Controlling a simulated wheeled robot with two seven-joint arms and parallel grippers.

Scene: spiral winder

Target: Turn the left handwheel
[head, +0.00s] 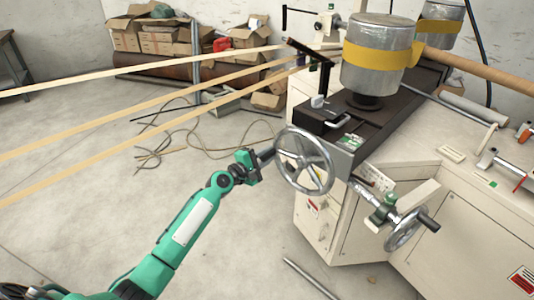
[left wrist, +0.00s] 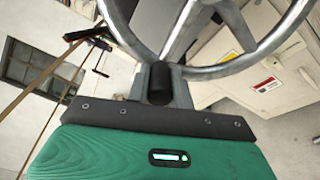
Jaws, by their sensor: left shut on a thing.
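The left handwheel (head: 304,162), a bright metal wheel with spokes, is mounted on the near end of the machine's dark bed. My left gripper (head: 265,154) reaches it from the left side. The left wrist view shows the wheel's rim (left wrist: 235,68) close ahead. In that view a black handle (left wrist: 160,84) stands between the fingers of my left gripper (left wrist: 160,92), which is shut on it. The fingers hide part of the handle. My right gripper is in neither view.
A second handwheel (head: 405,230) with a black handle sits lower right on the cream cabinet (head: 455,235). A metal drum (head: 378,55) stands above the bed. Pale strips (head: 140,122) cross the left side. Cables (head: 205,135) lie on the floor; cardboard boxes (head: 150,35) are at the back.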

